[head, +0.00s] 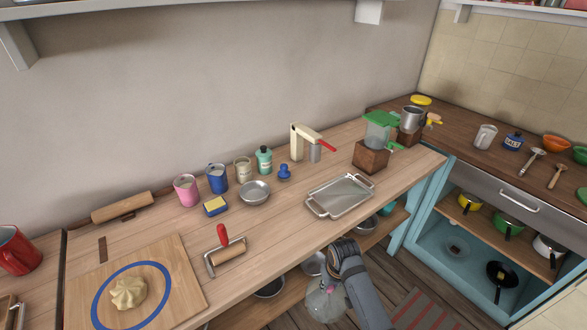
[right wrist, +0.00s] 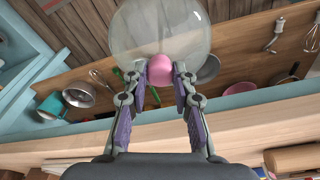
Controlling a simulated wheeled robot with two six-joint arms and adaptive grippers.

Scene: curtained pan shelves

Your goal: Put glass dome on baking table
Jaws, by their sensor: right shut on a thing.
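The clear glass dome (head: 322,303) is low in front of the wooden baking table (head: 285,225), below the level of its top. My right gripper (head: 333,280) is shut on the dome's pink knob. The right wrist view shows the clear dome (right wrist: 160,25) and its pink knob (right wrist: 161,66) between the fingers of my right gripper (right wrist: 161,78). The gripper's fingertips are partly hidden in the head view. My left gripper is out of view.
On the table are a metal tray (head: 341,197), a roller (head: 228,254), a bowl (head: 255,192), and a dough board (head: 190,273). A lower shelf (head: 270,307) holds bowls. Bare tabletop lies between roller and tray.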

